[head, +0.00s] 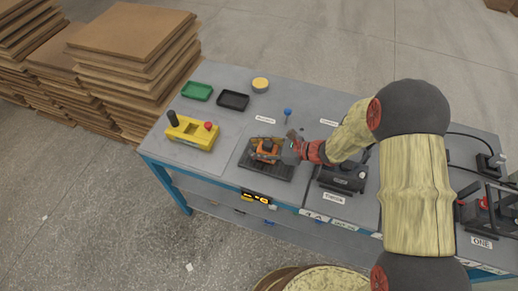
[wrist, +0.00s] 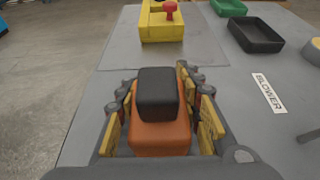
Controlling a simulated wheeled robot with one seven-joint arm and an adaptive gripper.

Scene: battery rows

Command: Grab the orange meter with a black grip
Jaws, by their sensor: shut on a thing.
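The orange meter (wrist: 160,137) with its black grip (wrist: 158,93) sits between the fingers of my gripper (wrist: 158,110) in the wrist view. The fingers stand on both sides of it and are shut on it. In the head view the orange meter (head: 266,149) shows at the tip of my gripper (head: 276,150), over a dark mat (head: 284,173) on the grey table. I cannot tell whether the meter touches the mat. Its lower part is hidden by the gripper.
A yellow box (head: 191,133) with a red knob stands left of the meter. Green (head: 196,91) and black (head: 233,100) trays and a yellow round thing (head: 260,84) lie behind. A dark device (head: 342,178) stands close on the right. The table's front edge is near.

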